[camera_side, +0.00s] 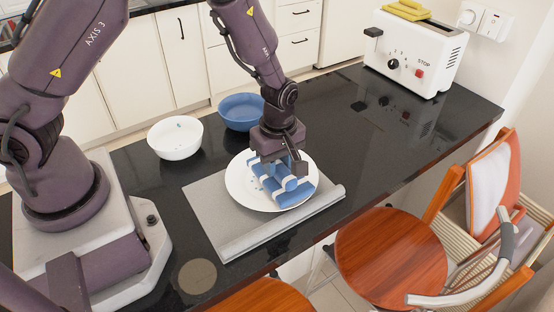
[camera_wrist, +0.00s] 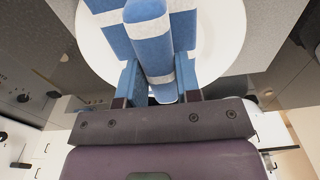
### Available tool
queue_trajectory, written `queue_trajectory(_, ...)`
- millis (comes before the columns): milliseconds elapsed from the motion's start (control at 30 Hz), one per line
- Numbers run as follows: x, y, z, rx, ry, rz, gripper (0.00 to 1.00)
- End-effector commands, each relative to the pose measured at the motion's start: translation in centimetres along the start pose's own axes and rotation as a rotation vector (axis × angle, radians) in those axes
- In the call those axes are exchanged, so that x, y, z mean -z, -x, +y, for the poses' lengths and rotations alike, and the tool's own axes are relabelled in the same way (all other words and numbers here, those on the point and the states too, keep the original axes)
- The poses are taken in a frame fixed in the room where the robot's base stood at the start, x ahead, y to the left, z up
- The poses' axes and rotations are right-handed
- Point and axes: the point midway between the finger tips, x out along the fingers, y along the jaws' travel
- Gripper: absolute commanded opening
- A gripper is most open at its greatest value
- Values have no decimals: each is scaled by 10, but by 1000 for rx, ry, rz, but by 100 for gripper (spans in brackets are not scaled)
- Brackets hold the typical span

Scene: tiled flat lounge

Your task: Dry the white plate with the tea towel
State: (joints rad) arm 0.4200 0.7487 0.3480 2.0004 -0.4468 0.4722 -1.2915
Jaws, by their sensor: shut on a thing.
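The white plate (camera_side: 240,187) lies on a grey mat (camera_side: 212,212) on the black counter. A few small blue spots show on its left part. The blue and white striped tea towel (camera_side: 302,190) lies bunched on the plate's right and middle. My gripper (camera_side: 284,170) points down over the plate and is shut on the towel. In the wrist view, a thick fold of the towel (camera_wrist: 150,50) sits between the two blue fingers, with the plate (camera_wrist: 225,40) behind it. The plate's surface under the towel is hidden.
A white bowl (camera_side: 175,138) and a blue bowl (camera_side: 241,111) stand behind the plate. A white toaster (camera_side: 415,55) stands at the far right end. The counter (camera_side: 370,130) between plate and toaster is clear. Wooden chairs (camera_side: 393,255) stand along the front edge.

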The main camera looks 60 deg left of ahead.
Motion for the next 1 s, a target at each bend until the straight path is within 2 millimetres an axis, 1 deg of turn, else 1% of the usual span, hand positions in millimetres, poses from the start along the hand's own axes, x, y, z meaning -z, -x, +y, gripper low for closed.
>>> queue_trajectory(300, 0, -6, 0, 0, 0, 0, 4)
queue_trajectory(433, 2, -6, 0, -1, 1, 0, 4)
queue_trajectory(1000, 47, -7, -1, 0, 3, 0, 4)
